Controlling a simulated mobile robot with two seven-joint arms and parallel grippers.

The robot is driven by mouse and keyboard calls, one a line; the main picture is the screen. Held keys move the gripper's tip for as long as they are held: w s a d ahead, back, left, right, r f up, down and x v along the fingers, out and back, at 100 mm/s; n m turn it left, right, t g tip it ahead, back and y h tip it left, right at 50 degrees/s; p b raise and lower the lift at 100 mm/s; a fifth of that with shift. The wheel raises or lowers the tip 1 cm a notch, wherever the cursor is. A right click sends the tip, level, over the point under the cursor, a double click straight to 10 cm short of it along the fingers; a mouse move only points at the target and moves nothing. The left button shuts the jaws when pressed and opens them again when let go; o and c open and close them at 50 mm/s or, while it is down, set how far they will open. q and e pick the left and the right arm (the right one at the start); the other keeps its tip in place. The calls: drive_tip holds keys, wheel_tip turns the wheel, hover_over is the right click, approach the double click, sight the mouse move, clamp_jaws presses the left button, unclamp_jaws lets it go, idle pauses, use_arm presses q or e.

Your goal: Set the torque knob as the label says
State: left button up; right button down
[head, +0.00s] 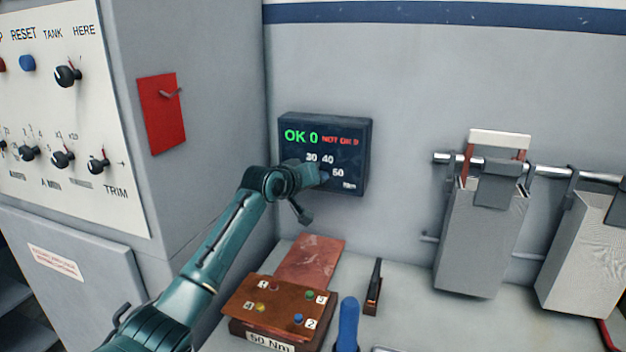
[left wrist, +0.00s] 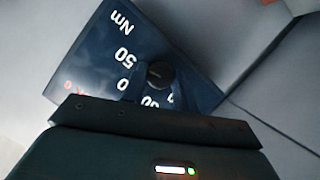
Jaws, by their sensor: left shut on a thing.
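The dark torque panel (head: 355,160) on the back wall shows a green "OK 0", a red "NOT OK" count, the numbers 30, 40 and 50, and "Nm". My left gripper (head: 318,177) is at the panel's lower left, shut on the torque knob, which is mostly hidden in the head view. In the left wrist view the round black knob (left wrist: 160,74) shows in front of the panel (left wrist: 110,70); its pointer setting cannot be read. The label (head: 268,342) on the brown block's front reads "50 Nm". My right gripper is not in view.
The brown block (head: 245,300) with numbered coloured points stands on the bench below the panel. A blue handle (head: 347,325) and a small dark upright tool (head: 374,285) are to its right. A control cabinet (head: 215,130) stands left.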

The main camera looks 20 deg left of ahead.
use_arm(q)
drive_tip(key=o, duration=1)
drive_tip(key=shift+c, duration=0.2)
drive_tip(key=shift+s, duration=0.1)
drive_tip(key=b+v, duration=0.2)
drive_tip(key=v, duration=1.1)
drive_tip(key=shift+f, duration=0.2)
